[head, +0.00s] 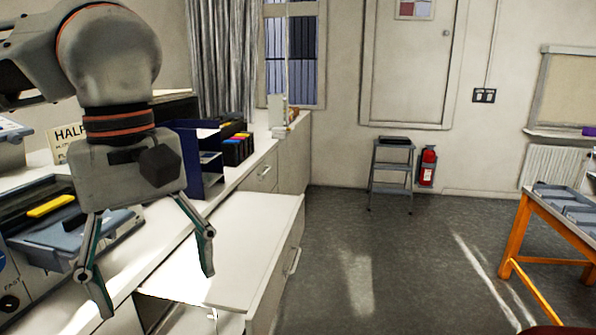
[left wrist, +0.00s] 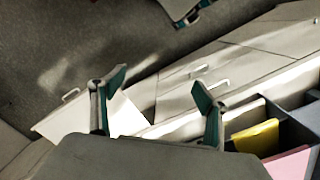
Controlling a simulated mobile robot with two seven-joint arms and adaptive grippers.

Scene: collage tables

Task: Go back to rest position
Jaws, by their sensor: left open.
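My left gripper (head: 158,288) hangs from the left arm at the left of the head view, fingers pointing down and spread wide, with nothing between them. It is above the white counter edge and beside a pulled-out white drawer (head: 232,240). In the left wrist view the two fingers (left wrist: 157,108) stand apart and empty, with the drawer and cabinet fronts beyond them. My right gripper is not in the head view.
A tray (head: 110,240) with a yellow item (head: 50,206) lies on the counter at left. A dark blue organizer (head: 190,150) stands behind the gripper. An orange-legged table (head: 515,235) is at right. The grey floor (head: 400,270) between is open; a step stool (head: 391,172) stands by the wall.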

